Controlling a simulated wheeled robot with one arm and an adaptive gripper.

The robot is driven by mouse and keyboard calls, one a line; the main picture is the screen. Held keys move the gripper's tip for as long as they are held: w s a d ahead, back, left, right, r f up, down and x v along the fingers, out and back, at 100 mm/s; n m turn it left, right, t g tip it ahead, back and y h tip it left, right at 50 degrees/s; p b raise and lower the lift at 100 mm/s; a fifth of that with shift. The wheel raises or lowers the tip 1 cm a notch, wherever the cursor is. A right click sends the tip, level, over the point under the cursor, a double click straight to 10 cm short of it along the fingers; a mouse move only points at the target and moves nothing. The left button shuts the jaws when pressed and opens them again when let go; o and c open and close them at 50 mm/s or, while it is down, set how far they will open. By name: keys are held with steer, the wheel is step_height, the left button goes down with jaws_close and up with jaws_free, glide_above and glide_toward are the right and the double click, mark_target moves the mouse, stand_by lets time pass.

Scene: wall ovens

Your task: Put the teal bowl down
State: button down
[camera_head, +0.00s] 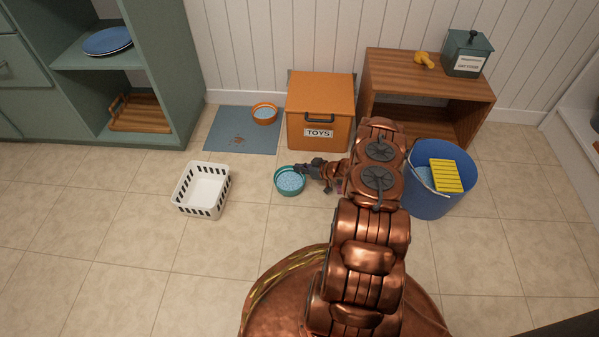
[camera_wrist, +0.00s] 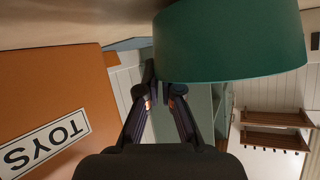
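The teal bowl (camera_head: 289,192) has pale blue contents and sits left of my gripper (camera_head: 303,168) in the head view. In the wrist view the bowl (camera_wrist: 230,45) fills the upper right, upside down in the picture. My gripper (camera_wrist: 164,82) has its fingers drawn close together at the bowl's rim. One finger lies just beside the wall and the other's tip is hidden behind it, so it looks shut on the rim. The bowl looks about level, at or just above the tile floor; its underside is hidden, so I cannot tell if it touches.
A grey-blue mat (camera_head: 225,128) with an orange bowl (camera_head: 265,118) lies behind. An orange toy box (camera_head: 320,105) stands behind my gripper. A white basket (camera_head: 201,190) is left; a blue bucket (camera_head: 432,200) with a yellow slatted item (camera_head: 446,176) is right. Front-left floor is clear.

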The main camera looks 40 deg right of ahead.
steer(key=shift+f, duration=0.45)
steer(key=shift+r, duration=0.1)
steer(key=c, duration=1.3)
jaws_free()
steer(key=shift+s+d+r, duration=0.1)
steer(key=shift+d+r, duration=0.05)
steer(key=shift+p+v, duration=2.65)
steer(key=shift+v, duration=3.15)
